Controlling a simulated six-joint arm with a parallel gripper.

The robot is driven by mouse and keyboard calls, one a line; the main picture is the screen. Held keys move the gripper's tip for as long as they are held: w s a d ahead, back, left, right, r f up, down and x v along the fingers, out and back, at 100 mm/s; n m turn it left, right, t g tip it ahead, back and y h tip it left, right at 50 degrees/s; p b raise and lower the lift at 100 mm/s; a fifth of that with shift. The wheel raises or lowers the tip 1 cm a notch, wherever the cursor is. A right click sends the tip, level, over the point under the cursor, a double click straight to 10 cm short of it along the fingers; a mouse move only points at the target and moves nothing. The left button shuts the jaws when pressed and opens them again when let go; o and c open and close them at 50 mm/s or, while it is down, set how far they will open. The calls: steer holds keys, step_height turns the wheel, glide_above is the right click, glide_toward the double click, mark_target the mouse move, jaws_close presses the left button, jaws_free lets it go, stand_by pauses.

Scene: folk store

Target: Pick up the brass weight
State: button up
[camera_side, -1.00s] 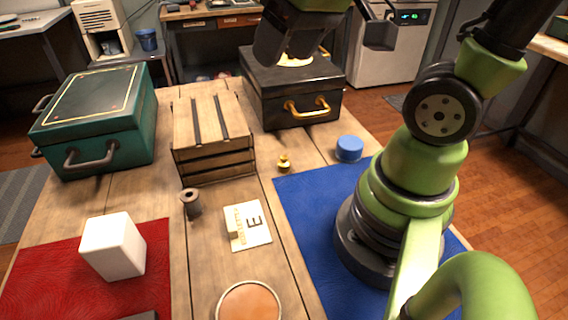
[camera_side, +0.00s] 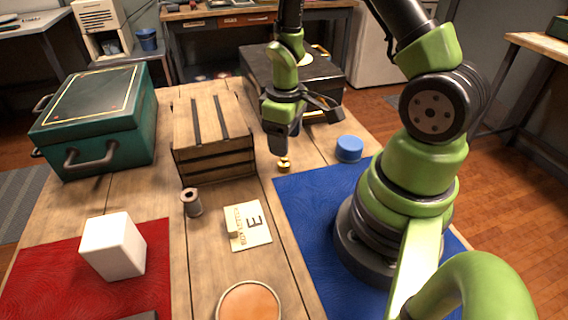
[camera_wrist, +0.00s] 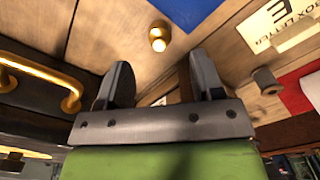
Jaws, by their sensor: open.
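The small brass weight (camera_side: 284,165) stands upright on the wooden table, just left of the blue round lid. In the wrist view it shows (camera_wrist: 158,38) beyond the fingertips, roughly centred between them. My gripper (camera_side: 286,140) points down in the side view, close above the weight and partly in front of the black box. Its two dark fingers also show spread apart in the wrist view (camera_wrist: 162,78), with nothing between them. The weight appears apart from the fingers. The exact height gap is hard to tell.
The wooden crate (camera_side: 214,160) is close on the left, and the black box (camera_side: 262,80) with its brass handle stands behind. The blue lid (camera_side: 349,148) is at right. A spool (camera_side: 191,203), letter card (camera_side: 254,226) and blue mat (camera_side: 310,215) lie nearer.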

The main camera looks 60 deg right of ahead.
mark_target(284, 163)
steer(key=shift+w+f, duration=0.2)
steer(key=shift+f, duration=2.85)
steer(key=c, duration=1)
steer(key=shift+r, duration=0.1)
steer(key=shift+c, duration=0.2)
